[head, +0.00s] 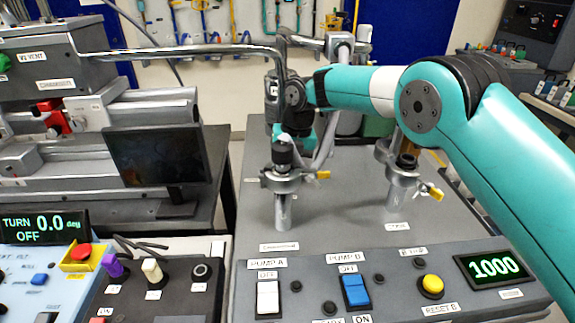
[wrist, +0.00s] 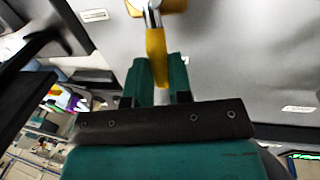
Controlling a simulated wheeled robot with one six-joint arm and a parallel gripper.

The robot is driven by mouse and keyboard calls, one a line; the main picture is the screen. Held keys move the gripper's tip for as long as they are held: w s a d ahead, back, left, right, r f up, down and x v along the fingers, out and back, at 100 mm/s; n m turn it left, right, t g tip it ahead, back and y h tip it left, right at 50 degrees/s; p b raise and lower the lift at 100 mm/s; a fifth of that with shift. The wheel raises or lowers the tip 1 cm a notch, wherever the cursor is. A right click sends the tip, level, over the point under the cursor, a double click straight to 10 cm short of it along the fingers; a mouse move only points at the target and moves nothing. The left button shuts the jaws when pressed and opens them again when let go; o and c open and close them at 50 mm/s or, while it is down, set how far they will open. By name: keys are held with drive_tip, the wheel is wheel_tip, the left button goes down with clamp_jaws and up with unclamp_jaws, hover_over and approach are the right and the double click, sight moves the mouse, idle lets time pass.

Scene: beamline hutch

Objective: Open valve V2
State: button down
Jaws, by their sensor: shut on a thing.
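In the wrist view, my gripper (wrist: 159,72) has its two green fingers closed on either side of a yellow valve handle (wrist: 156,45). The handle runs up the picture to a shiny metal fitting (wrist: 153,14). In the head view, my gripper is mostly hidden behind my arm and the front left pipe stand (head: 283,205), so the held handle cannot be made out there. Two other yellow handles show, one on the front left stand (head: 323,175) and one on the right stand (head: 435,192).
A pump panel (head: 385,285) with switches and a display reading 1000 (head: 494,267) lies in front. A dark monitor (head: 158,156) stands to the left. A long metal pipe (head: 180,50) crosses behind. The grey bench top (head: 340,220) is bare between the stands.

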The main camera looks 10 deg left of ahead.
drive_tip(key=c, duration=1)
unclamp_jaws()
drive_tip(key=shift+c, duration=0.2)
drive_tip(key=shift+r, duration=0.1)
drive_tip(key=d+r+p, duration=0.3)
drive_tip(key=r+p, duration=0.3)
drive_tip(key=r, duration=1.1)
drive_tip(key=shift+w+d, duration=0.2)
drive_tip(key=shift+w, duration=0.1)
drive_tip(key=shift+f, duration=0.1)
